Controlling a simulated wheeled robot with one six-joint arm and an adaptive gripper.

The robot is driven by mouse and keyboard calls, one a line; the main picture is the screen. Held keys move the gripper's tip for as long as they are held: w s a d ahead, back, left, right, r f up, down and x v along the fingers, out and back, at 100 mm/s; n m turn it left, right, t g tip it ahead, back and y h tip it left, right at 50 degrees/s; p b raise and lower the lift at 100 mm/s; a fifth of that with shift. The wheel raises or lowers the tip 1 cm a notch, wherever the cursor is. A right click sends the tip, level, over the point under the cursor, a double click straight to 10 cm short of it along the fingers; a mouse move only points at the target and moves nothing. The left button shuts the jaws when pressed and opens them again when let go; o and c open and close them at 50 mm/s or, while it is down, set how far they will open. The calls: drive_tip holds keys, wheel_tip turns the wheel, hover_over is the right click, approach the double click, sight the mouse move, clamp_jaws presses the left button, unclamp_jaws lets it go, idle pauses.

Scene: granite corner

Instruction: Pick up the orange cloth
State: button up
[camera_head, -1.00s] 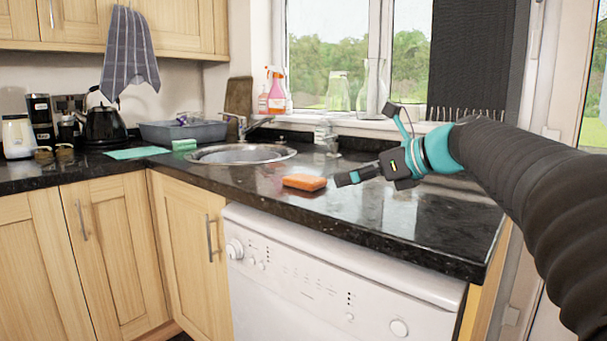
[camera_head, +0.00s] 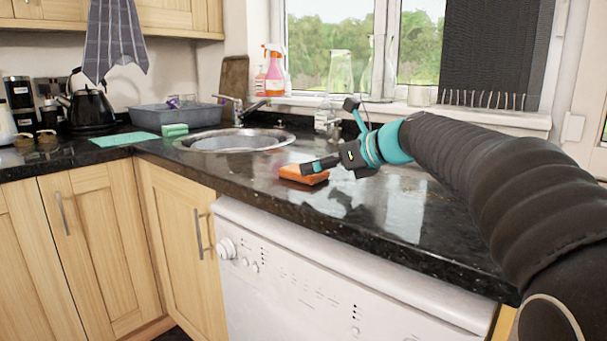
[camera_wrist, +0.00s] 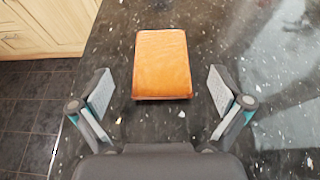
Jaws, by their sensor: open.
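The orange cloth (camera_head: 302,174) is a small, thick, folded-looking block on the black speckled worktop, near its front edge above the white appliance. In the wrist view the orange cloth (camera_wrist: 163,64) lies flat ahead, centred between the fingers and a little beyond their tips. My gripper (camera_wrist: 163,92) is open and empty, with one finger on each side of the line to the cloth. In the head view my gripper (camera_head: 333,138) is over the worktop at the cloth's right, and its near finger overlaps the cloth in the picture. I cannot tell whether it touches.
A round steel sink (camera_head: 235,139) with a tap (camera_head: 238,108) is behind and left of the cloth. A green sponge (camera_head: 174,130) and green cloth (camera_head: 124,139) lie farther left. A glass bottle (camera_head: 340,75) stands on the windowsill. The worktop right of the cloth is clear.

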drive_tip(key=shift+x, duration=2.65)
drive_tip(key=c, duration=1.3)
drive_tip(key=shift+c, duration=0.2)
drive_tip(key=shift+r, duration=0.15)
